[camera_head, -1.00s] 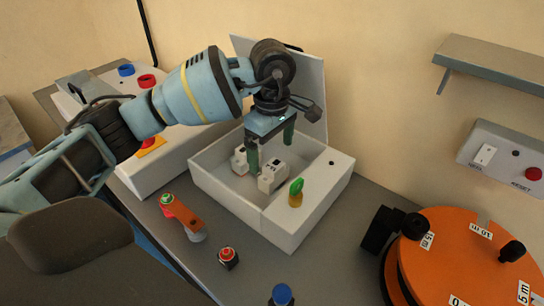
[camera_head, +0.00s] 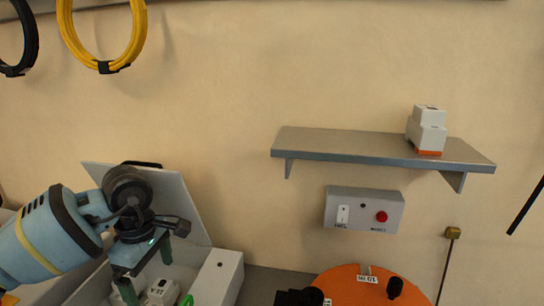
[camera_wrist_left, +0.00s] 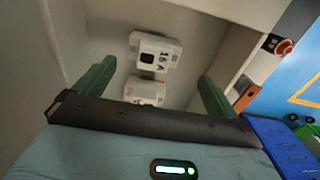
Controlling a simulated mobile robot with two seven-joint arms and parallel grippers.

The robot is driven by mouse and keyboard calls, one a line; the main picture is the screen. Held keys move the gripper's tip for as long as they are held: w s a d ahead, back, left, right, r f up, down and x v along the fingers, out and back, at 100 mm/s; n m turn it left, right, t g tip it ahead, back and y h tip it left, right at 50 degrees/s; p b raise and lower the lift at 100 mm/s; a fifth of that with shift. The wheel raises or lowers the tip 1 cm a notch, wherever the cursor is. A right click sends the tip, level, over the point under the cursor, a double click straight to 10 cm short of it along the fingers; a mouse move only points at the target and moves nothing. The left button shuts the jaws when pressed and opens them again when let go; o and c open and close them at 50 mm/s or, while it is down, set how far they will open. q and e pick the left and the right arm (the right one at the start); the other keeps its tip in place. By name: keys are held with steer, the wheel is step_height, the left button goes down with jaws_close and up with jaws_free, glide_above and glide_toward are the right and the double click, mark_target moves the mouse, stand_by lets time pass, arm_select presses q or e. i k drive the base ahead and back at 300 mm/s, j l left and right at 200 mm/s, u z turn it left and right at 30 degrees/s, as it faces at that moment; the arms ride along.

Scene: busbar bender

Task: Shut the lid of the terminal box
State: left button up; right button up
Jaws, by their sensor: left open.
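The terminal box (camera_head: 226,276) is a white box at the lower left of the head view. Its lid (camera_head: 183,200) stands open, tilted up at the back near the wall. Two white breakers lie inside; one, marked 16 A (camera_wrist_left: 155,54), shows in the left wrist view, with the other (camera_wrist_left: 143,91) beside it. My left gripper (camera_head: 146,272) is open, with its green fingers down in the box and nothing between them that it grips. The gripper also shows in the left wrist view (camera_wrist_left: 155,85), fingers spread on either side of the breakers. My right gripper is not in view.
A grey shelf (camera_head: 350,146) with a white-and-orange device (camera_head: 428,130) is on the wall. A grey switch box (camera_head: 364,210) with a red button hangs below it. An orange disc (camera_head: 350,285) stands right of the box. Cable coils (camera_head: 104,66) hang at upper left.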

mark_target(171, 195)
steer(key=k, duration=0.95)
